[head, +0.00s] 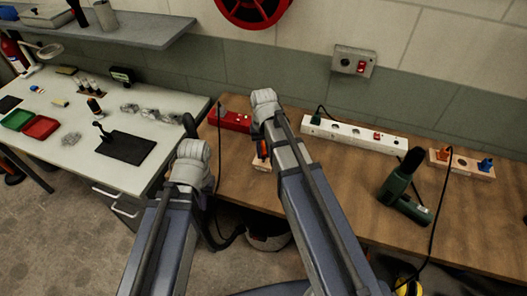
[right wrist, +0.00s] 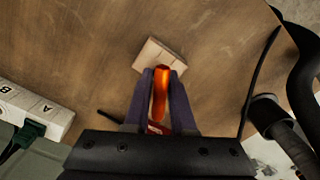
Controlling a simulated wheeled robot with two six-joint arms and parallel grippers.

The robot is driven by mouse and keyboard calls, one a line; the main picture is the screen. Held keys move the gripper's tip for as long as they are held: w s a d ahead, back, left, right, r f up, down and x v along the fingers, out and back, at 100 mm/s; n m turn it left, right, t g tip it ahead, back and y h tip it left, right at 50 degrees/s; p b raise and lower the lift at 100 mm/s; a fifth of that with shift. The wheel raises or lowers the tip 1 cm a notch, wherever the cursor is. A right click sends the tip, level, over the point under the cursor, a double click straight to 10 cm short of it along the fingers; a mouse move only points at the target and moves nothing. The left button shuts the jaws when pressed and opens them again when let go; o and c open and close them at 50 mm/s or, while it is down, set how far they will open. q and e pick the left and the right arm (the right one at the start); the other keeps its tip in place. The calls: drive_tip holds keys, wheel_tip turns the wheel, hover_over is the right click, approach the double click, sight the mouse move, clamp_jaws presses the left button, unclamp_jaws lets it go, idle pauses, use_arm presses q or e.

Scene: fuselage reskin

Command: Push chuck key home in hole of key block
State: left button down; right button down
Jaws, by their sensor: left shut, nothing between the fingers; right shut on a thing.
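The key block (right wrist: 155,56) is a small pale wooden block on the brown bench top in the right wrist view. My right gripper (right wrist: 161,75) is shut on the chuck key, whose orange handle (right wrist: 160,95) shows between its dark fingers. The key's far end overlaps the near edge of the block; how deep it sits in the hole is hidden. In the head view the block (head: 259,164) and the orange of the key show just left of my right arm, which covers most of that gripper. My left gripper (head: 189,126) is shut and empty left of the bench, mostly hidden by its wrist.
A red box (head: 230,119) and a white power strip (head: 352,133) lie at the back of the bench. A green drill (head: 402,184) and a wooden holder (head: 463,167) with coloured plugs stand right. A white table (head: 70,110) with trays is at left. The bench middle is clear.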

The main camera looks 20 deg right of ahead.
drive_tip(key=shift+f+b, duration=0.9)
drive_tip(key=shift+f, duration=0.05)
drive_tip(key=c, duration=0.7)
unclamp_jaws()
wheel_tip(320, 180, up, 5)
drive_tip(key=p, duration=0.5)
